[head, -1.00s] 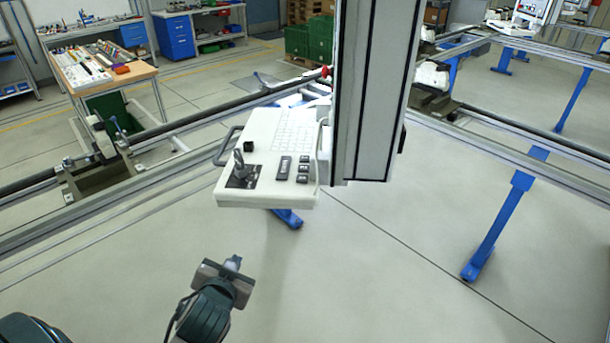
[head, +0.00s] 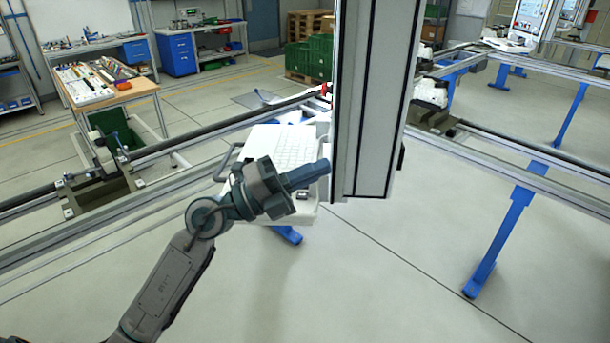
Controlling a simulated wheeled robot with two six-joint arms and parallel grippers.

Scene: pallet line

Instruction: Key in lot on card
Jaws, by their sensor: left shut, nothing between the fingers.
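A white keyboard panel (head: 262,140) with pale keys (head: 293,147) sticks out from a tall white and black column (head: 372,100) at the centre. My left gripper (head: 318,170) is shut and empty, in front of the panel's lower right part in the picture. Its fingers point right, towards the column's edge. My left gripper and wrist hide the joystick and most of the dark buttons. I cannot tell whether the fingertips touch anything. The side of the column that would carry a screen is turned away. No card is recognisable. My right gripper is not in view.
Metal rails (head: 165,148) run behind the panel on both sides of the column. A blue leg (head: 497,235) stands at the right. A wooden bench (head: 125,92) with small parts and green crates (head: 308,58) are farther back. The floor in front is clear.

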